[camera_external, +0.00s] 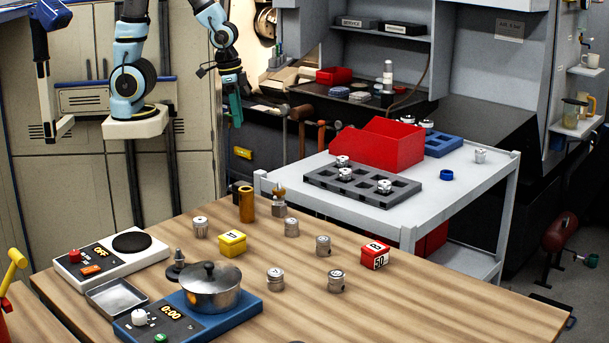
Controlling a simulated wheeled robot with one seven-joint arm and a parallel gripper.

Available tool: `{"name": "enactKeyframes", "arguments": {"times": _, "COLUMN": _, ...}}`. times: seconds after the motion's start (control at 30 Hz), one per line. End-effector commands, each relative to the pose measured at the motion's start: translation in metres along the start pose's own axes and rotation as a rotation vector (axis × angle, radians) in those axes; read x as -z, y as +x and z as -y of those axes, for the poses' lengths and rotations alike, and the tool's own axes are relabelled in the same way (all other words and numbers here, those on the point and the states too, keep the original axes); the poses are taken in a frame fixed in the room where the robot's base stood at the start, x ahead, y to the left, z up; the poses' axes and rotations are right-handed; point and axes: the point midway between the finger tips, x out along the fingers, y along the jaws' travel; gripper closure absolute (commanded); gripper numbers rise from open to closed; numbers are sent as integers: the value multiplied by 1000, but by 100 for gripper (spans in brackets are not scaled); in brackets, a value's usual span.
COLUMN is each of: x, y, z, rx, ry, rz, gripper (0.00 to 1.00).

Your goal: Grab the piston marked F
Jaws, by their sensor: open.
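Several small metal pistons stand on the wooden table, among them ones at the back left (200,228), in the middle (323,246), at the front (275,280) and at the front right (336,282). More pistons sit in the grey slotted tray (318,181) on the white cart, and a lone piston (480,156) stands at the cart's right. The letters on the pistons are too small to read, so I cannot tell which is F. My gripper (233,112) hangs open and empty, pointing down, high beyond the table's back edge and apart from every piston.
A steel pot (211,289) sits on a blue hotplate, beside a white hotplate (106,255) and a metal dish (116,297). A brass cylinder (246,205), yellow block (231,243) and red-white block (375,255) stand among the pistons. A red bin (385,150) is on the cart. The table's right is clear.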

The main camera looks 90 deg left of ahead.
Motion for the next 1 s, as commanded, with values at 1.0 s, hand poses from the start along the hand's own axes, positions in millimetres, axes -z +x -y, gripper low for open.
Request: {"name": "enactKeyframes", "arguments": {"times": 1.0, "x": 6, "y": -32, "z": 0, "rx": 0, "ry": 0, "rz": -8, "gripper": 20}}
